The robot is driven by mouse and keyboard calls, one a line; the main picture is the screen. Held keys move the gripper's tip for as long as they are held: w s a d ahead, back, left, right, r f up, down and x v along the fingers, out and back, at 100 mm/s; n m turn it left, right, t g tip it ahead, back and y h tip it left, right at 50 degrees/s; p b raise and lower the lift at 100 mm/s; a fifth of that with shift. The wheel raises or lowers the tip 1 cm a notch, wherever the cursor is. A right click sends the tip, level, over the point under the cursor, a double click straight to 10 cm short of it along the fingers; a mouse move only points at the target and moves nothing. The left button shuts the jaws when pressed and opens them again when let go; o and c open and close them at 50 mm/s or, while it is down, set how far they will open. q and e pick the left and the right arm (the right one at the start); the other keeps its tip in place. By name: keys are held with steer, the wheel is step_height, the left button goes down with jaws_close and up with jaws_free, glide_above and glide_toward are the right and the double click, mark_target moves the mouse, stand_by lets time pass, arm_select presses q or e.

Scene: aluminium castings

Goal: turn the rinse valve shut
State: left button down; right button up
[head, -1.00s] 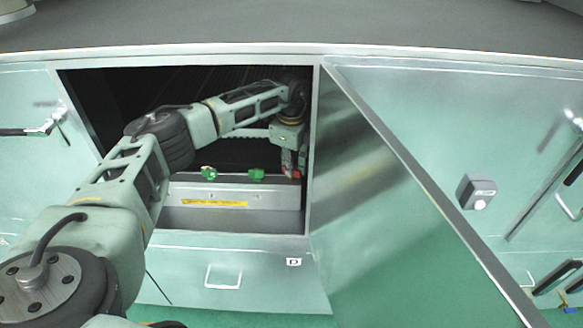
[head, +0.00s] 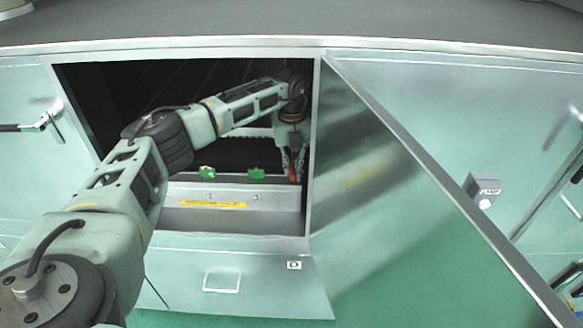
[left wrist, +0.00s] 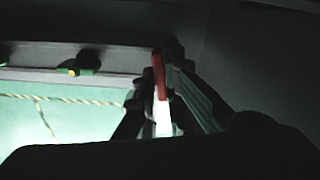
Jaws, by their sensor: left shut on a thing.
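A red valve handle (head: 292,172) sits at the right end of a rail inside the open cabinet. In the left wrist view the red handle (left wrist: 159,76) stands nearly upright between the fingers. My left gripper (head: 291,167) reaches in through the opening, points down and is shut on the red handle. Its fingers also show in the left wrist view (left wrist: 160,104) and hide part of the handle. No label shows that names the valve. My right gripper is in neither view.
Two green valve handles (head: 207,172) (head: 256,174) sit on the same rail, left of the red one. The cabinet's right wall is close beside my gripper. The open cabinet door (head: 400,215) stands out at the right. A ledge with a yellow label (head: 213,204) lies below.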

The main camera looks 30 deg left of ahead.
mark_target(292, 168)
arm_select(q)
steer(key=shift+w+r+m, duration=0.1)
steer(key=shift+r+m, duration=0.05)
steer(key=shift+m, duration=0.95)
steer(key=c, duration=1.8)
jaws_free()
steer(key=shift+c, duration=0.2)
step_height(292, 168, up, 7)
steer(key=shift+r, duration=0.15)
steer(key=shift+b, duration=0.3)
